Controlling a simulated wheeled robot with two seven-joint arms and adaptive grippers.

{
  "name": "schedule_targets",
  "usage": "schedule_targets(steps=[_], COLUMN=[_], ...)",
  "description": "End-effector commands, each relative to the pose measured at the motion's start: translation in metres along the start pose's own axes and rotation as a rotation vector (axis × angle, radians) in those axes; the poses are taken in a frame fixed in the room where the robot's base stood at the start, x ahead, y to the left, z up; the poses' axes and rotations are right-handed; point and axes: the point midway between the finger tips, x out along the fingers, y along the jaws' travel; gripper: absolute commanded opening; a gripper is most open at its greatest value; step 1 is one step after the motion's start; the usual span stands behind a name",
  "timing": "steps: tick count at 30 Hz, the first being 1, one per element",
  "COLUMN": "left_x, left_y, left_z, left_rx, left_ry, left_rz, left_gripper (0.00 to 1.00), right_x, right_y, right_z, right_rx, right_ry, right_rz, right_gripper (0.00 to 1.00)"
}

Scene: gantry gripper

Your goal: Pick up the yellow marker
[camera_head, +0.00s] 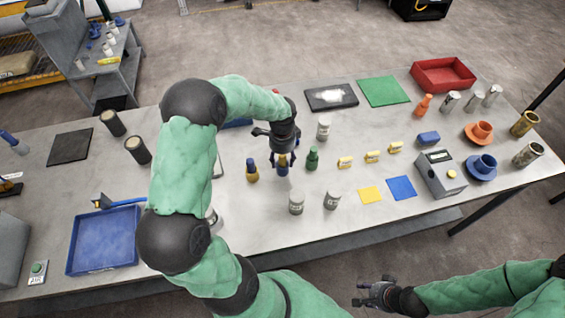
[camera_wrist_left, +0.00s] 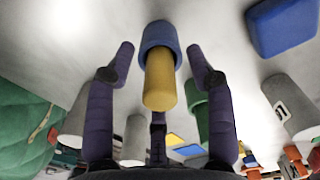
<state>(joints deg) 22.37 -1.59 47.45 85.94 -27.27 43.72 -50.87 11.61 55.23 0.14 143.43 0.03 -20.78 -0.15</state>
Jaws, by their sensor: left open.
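The yellow marker (camera_wrist_left: 159,85) stands in or on a blue round piece (camera_wrist_left: 158,36), straight ahead of my left gripper in the wrist view. In the head view the yellow marker (camera_head: 282,159) shows partly under my left gripper, with the blue piece (camera_head: 282,170) below it. My left gripper (camera_head: 281,157) is open and points down at it. Its fingers are spread on both sides of the marker in the wrist view, with gaps visible. My right gripper (camera_head: 374,292) is off the table's near edge, small in view; its jaw state is unclear.
A yellow bottle with a blue cap (camera_head: 252,174) stands just left and a green bottle (camera_head: 313,159) just right. Grey cans (camera_head: 296,202) stand nearer the front edge. A blue tray (camera_head: 103,241) lies at left, a red tray (camera_head: 443,75) at back right.

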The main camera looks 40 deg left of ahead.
Motion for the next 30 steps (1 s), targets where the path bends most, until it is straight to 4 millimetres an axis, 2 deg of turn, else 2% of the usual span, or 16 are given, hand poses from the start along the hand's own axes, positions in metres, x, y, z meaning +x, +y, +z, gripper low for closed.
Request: schedule_targets(steps=[2,6,8,22,30], left_x=[-0.001,-0.001,-0.001,-0.002,-0.017], left_y=[0.0,0.0,0.0,0.0,0.0], left_z=[0.0,0.0,0.0,-0.001,-0.009], left_rx=[0.0,0.0,0.0,0.0,0.0], left_ry=[0.0,0.0,0.0,0.0,0.0], left_rz=[0.0,0.0,0.0,0.0,-0.001], left_gripper=[0.54,0.15,0.0,0.0,0.0], right_x=[0.0,0.0,0.0,-0.001,-0.012], right_y=[0.0,0.0,0.0,-0.001,-0.004], right_z=[0.0,0.0,0.0,0.0,0.0], right_rx=[0.0,0.0,0.0,0.0,0.0], right_ry=[0.0,0.0,0.0,0.0,0.0], right_rz=[0.0,0.0,0.0,0.0,0.0], right_gripper=[0.4,0.4,0.4,0.4,0.4])
